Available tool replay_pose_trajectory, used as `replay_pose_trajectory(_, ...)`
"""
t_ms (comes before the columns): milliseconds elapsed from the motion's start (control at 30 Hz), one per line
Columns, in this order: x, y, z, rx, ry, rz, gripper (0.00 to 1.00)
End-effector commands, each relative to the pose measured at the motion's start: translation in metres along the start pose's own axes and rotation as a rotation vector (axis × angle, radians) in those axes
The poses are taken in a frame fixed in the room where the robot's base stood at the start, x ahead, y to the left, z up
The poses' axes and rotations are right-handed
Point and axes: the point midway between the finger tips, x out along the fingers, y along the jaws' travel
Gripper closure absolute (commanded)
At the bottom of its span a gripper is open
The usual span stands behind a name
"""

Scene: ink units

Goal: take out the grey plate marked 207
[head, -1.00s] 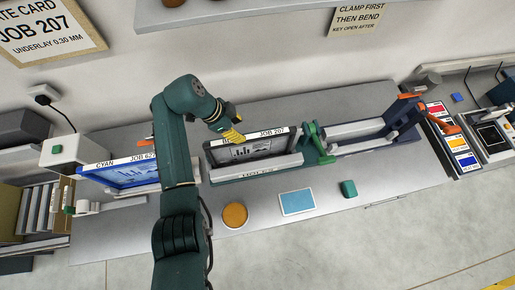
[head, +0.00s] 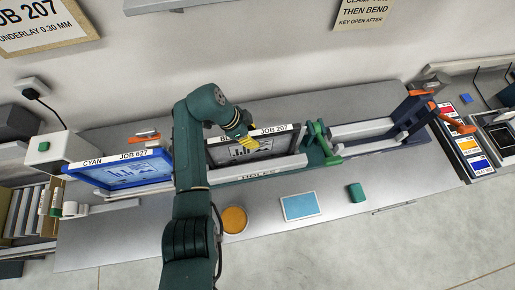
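The grey plate (head: 279,145) stands tilted in a holder (head: 264,172) whose front bar reads "HOLES". Its white top strip reads "JOB 207", and the strip's left end is partly hidden by my gripper. My gripper (head: 250,145) has yellow fingers and hangs at the plate's top edge, left of the "JOB 207" print. I cannot tell whether the fingers touch the plate or how far apart they are.
A blue plate marked "CYAN JOB 627" (head: 122,170) stands at left. A green lever (head: 320,142) is at the holder's right end. An orange-topped tin (head: 234,220), a light blue pad (head: 299,206) and a green block (head: 356,193) lie on the bench in front.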

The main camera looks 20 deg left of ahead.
Motion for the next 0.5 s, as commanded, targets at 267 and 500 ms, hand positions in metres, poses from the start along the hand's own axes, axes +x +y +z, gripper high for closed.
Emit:
replay_pose_trajectory(267, 0.0002, 0.0002, 0.0001, 0.0, 0.0, 0.0, 1.0)
replay_pose_trajectory(500, -0.0002, 0.0, -0.0003, 0.001, 0.001, 0.0, 1.0)
